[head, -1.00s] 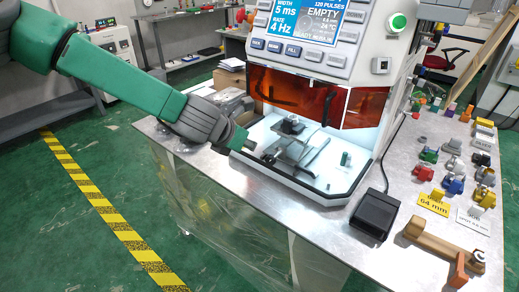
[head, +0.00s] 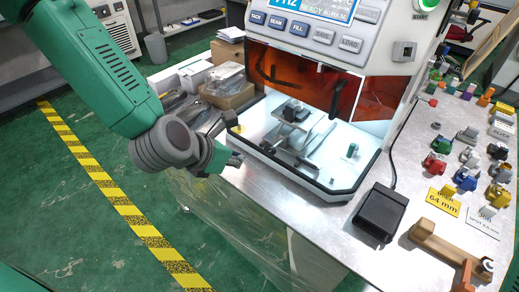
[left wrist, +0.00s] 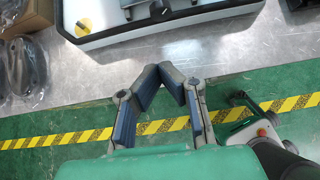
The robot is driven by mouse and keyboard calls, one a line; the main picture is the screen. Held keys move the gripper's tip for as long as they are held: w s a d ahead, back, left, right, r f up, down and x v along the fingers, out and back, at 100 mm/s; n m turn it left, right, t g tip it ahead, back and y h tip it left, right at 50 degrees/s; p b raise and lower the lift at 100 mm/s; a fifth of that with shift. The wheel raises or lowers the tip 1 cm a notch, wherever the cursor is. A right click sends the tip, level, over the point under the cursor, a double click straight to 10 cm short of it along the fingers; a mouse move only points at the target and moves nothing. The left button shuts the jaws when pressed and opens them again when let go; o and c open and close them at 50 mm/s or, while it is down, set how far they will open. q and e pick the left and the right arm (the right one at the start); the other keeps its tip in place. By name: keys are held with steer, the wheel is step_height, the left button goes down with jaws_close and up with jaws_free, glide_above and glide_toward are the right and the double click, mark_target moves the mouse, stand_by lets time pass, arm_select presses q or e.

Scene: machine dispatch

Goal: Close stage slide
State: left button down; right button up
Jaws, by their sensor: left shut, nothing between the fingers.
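The machine's lit chamber has its orange shield raised at the front. Inside it, the metal stage slide (head: 293,130) sits with a small dark block (head: 293,108) on top, reaching out toward the front lip. My left gripper (head: 238,160) is outside the chamber, beside the front left edge of the machine base and above the table edge. In the left wrist view the fingers (left wrist: 171,72) meet at their tips with nothing between them. They point at the bare table, short of the machine's white base (left wrist: 170,24). My right gripper is not in view.
A yellow knob (head: 239,129) is on the base's left corner. A black pedal (head: 380,212) stands right of the machine, near several coloured parts and a wooden handle (head: 440,243). Boxes and bagged items (head: 225,85) lie left of the machine.

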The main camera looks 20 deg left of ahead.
arm_select(q)
steer(key=w+d+f, duration=0.3)
steer(key=w+f, duration=0.1)
steer(key=w, duration=0.3)
steer(key=shift+w, duration=0.4)
